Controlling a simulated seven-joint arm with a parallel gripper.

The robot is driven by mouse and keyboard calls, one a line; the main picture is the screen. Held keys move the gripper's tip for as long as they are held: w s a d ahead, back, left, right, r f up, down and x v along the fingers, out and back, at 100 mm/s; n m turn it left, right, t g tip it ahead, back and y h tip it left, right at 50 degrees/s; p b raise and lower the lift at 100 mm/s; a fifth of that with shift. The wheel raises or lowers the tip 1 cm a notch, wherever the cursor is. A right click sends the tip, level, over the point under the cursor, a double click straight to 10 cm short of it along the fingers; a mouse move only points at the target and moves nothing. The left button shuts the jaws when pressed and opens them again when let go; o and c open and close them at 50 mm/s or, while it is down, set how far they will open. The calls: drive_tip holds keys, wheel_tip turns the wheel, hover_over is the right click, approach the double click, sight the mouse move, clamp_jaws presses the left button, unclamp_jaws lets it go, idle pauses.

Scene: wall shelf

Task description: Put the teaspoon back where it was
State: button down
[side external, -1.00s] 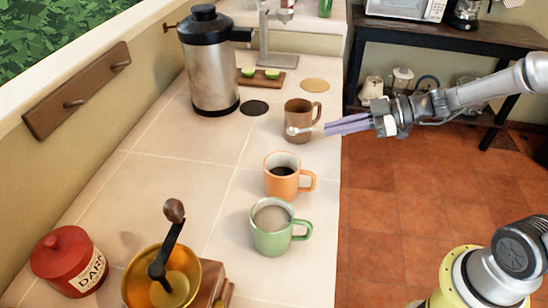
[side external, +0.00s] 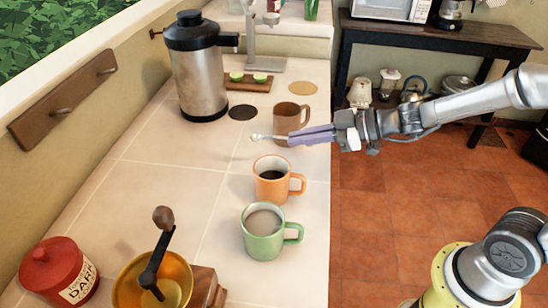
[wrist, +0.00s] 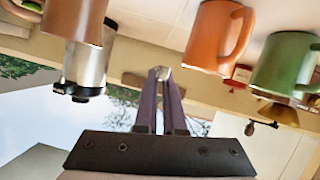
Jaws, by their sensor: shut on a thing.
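My gripper (side external: 291,139) is shut on the teaspoon (side external: 258,137), whose small pale end sticks out to the left of the fingertips, above the counter. In the wrist view the closed fingers (wrist: 160,76) meet at the spoon's shiny end (wrist: 163,72). The brown mug (side external: 287,118) stands just behind the fingers, partly hidden by them. The orange mug (side external: 270,188) with dark coffee stands in front of the spoon, and the green mug (side external: 264,240) with a milky drink stands nearer. I cannot tell whether the spoon touches anything.
A steel urn (side external: 200,80) with a black lid stands at the back left. A dark coaster (side external: 242,113) and a tan coaster (side external: 303,88) lie bare. A board with limes (side external: 248,86), a red jar (side external: 55,270) and a grinder (side external: 155,280) are around. The left-middle counter is clear.

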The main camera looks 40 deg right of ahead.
drive_tip(key=w+f, duration=0.2)
drive_tip(key=w+a+f, duration=0.1)
drive_tip(key=w+f, duration=0.1)
drive_tip(key=w+a+f, duration=0.1)
drive_tip(key=w+f, duration=0.1)
drive_tip(key=shift+w+f, duration=0.25)
drive_tip(key=shift+f, duration=0.1)
drive_tip(key=shift+w+f, duration=0.1)
drive_tip(key=shift+f, duration=1.5)
drive_tip(key=shift+f, duration=0.15)
drive_tip(key=c, duration=1)
unclamp_jaws()
